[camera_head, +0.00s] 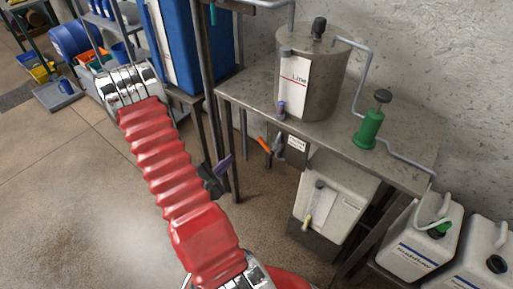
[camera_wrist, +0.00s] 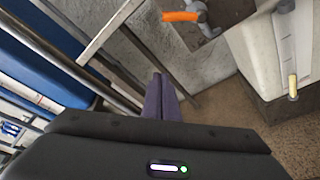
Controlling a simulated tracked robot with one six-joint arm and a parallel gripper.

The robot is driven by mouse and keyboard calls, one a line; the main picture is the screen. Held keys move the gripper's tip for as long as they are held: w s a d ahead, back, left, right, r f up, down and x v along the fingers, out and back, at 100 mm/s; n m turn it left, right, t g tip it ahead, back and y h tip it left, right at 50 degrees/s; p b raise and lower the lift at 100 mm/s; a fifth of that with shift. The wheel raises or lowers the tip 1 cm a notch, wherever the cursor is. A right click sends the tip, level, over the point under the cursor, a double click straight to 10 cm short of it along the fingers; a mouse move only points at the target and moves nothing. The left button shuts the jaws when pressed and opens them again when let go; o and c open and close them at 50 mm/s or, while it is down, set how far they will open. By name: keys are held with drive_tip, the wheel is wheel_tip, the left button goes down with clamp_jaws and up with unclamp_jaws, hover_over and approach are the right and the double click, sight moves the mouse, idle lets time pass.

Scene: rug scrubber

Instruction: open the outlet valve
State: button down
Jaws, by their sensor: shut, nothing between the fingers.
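A valve with an orange lever (camera_head: 264,145) and a grey body (camera_head: 277,146) hangs under the metal bench's front edge, beside a small plate with a white label too small to read. In the wrist view the orange lever (camera_wrist: 180,16) lies near the top, sticking out to the left of its grey body. My gripper (camera_head: 226,161) has purple fingers, shut and empty. It is left of the lever and a little lower in the head view, apart from it. In the wrist view the shut fingers (camera_wrist: 160,80) point up the picture, below the lever.
A steel tank (camera_head: 314,85) labelled "Line" and a green pump (camera_head: 369,130) stand on the bench (camera_head: 255,90). Below is a white container (camera_head: 340,190) with a yellowish tap. Bench legs and posts stand close to my gripper. White jugs (camera_head: 425,245) stand at the right.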

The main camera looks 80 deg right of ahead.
sight(265, 146)
drive_tip(key=shift+n+g, duration=0.5)
drive_tip(key=shift+g, duration=0.4)
drive_tip(key=s, duration=0.4)
drive_tip(key=shift+a+f, duration=0.1)
drive_tip(key=shift+f, duration=0.1)
drive_tip(key=shift+h, duration=0.3)
drive_tip(key=s+d+r, duration=0.2)
drive_tip(key=s+d, duration=0.3)
drive_tip(key=d, duration=0.2)
drive_tip(key=shift+d, duration=0.35)
